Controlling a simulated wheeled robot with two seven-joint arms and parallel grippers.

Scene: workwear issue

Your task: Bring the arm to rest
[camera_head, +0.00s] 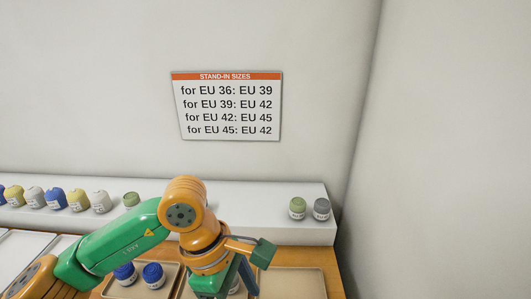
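My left arm comes in from the lower left and bends down over the table. Its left gripper (236,287) points down near the bottom edge, over the trays. Its fingertips are partly hidden by the wrist and cut off by the frame, so I cannot tell whether it is open or shut. A pale item (235,285) shows partly beside the fingers; I cannot tell whether it is held. My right gripper is not in view.
Two blue-lidded items (152,275) stand in a left tray (112,292). A right tray (300,284) looks empty where visible. A white ledge (250,211) behind holds several coloured items, including green (298,208) and grey (321,209). A size sign (227,105) hangs above.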

